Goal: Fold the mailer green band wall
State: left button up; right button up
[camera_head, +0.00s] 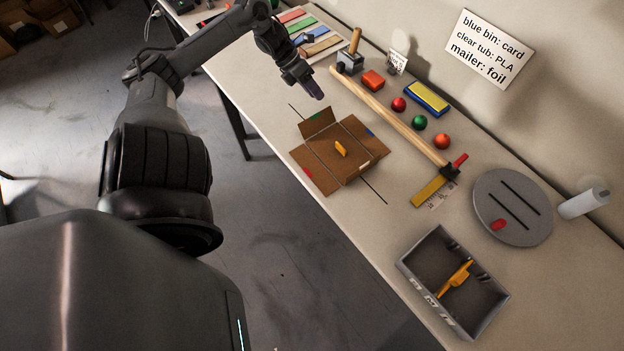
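The cardboard mailer (323,153) lies opened out on the table, with flaps spread around its middle panel and dark lines along the folds. A small orange piece (340,149) sits on the middle panel. A red mark (307,172) shows on the near-left flap, a blue mark (369,131) on the right flap and a pale mark (363,166) on the lower flap. The upper flap (317,122) looks tilted up; I cannot make out a green band clearly. My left gripper (318,95) hangs above and beyond that flap, apart from it; its finger gap is unclear. My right gripper is out of view.
A long wooden stick (390,116) lies right of the mailer, with colored balls (420,122) beyond it. A grey divided bin (407,264) and a round grey plate (487,222) stand lower right. A wall sign (488,48) reads "mailer: foil".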

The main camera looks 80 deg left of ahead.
pick_arm(q)
jog(key=w+d+f+m+g+h+p, duration=0.1)
jog(key=w+d+m+g+p, duration=0.1)
jog(key=d, duration=0.5)
jog(key=w+d+f+m+g+p, duration=0.1)
jog(key=d+m+g+p, duration=0.1)
jog(key=d, duration=0.5)
jog(key=s+d+f+n+g+h+p, duration=0.1)
jog(key=s+d+f+n+g+h, duration=0.1)
jog(key=s+d, duration=0.8)
jog(key=d+f+n+g, duration=0.1)
jog(key=d+f, duration=0.1)
jog(key=d, duration=0.1)
jog(key=shift+s+n+h+p, duration=0.3)
jog(key=shift+p, duration=0.1)
